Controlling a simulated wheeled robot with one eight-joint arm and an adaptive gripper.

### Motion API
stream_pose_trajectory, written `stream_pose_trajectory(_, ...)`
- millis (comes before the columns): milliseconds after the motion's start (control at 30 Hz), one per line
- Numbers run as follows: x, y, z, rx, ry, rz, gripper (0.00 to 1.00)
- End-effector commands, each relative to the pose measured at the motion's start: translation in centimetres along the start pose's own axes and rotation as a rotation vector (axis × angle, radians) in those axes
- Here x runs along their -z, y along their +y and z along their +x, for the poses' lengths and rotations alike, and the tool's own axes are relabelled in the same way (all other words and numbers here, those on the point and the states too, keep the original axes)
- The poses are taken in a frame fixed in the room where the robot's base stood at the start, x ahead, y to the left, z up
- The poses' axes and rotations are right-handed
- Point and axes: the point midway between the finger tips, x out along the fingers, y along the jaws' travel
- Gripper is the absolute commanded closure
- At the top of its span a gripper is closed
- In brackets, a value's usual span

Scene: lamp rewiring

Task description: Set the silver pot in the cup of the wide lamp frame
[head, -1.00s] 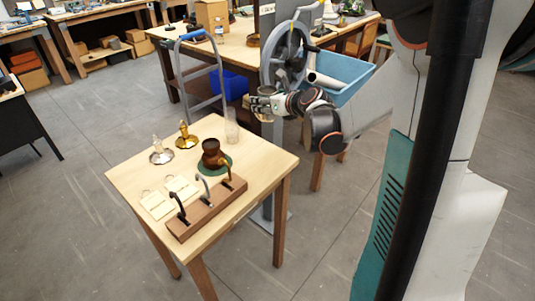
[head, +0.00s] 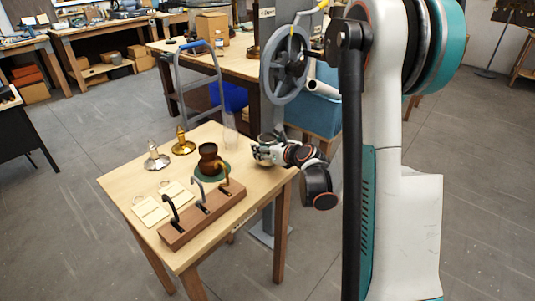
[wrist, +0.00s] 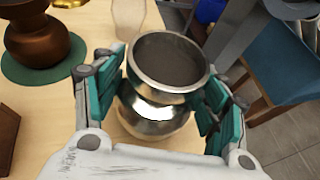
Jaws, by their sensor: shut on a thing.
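The silver pot (wrist: 160,112) is between the fingers of my gripper (wrist: 165,88) in the wrist view. The gripper is shut on it, with teal pads on both sides. The pot is upright, with its open, empty-looking mouth facing up. In the head view my gripper (head: 264,150) is over the right corner of the small table; the pot is mostly hidden there by the fingers. A pale rounded edge shows under the pot in the wrist view; I cannot tell whether they touch. I cannot clearly make out the wide lamp frame or its cup.
A brown pot (head: 208,160) stands on a green mat left of my gripper. A clear glass (head: 230,136) stands behind it. A wooden rack (head: 203,214) with three hooks is in front. Silver (head: 157,160) and brass (head: 183,146) pieces and pale cards (head: 150,211) are further left.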

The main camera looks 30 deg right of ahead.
Motion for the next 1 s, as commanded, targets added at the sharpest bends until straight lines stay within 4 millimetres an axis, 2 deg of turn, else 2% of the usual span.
stream_pose_trajectory(33, 1.03, -0.02, 0.46, 0.0, 0.0, 0.0, 0.67)
stream_pose_trajectory(100, 1.5, -0.02, 0.65, 0.0, 0.0, 0.0, 0.67)
stream_pose_trajectory(500, 1.81, -0.01, 0.76, 0.0, 0.0, 0.0, 0.67)
stream_pose_trajectory(533, 1.84, 0.0, 0.76, 0.0, 0.0, 0.0, 0.31)
stream_pose_trajectory(600, 1.74, 0.0, 0.72, 0.0, 0.0, 0.0, 0.15)
stream_pose_trajectory(1000, 1.71, 0.0, 0.71, 0.0, 0.0, 0.0, 0.13)
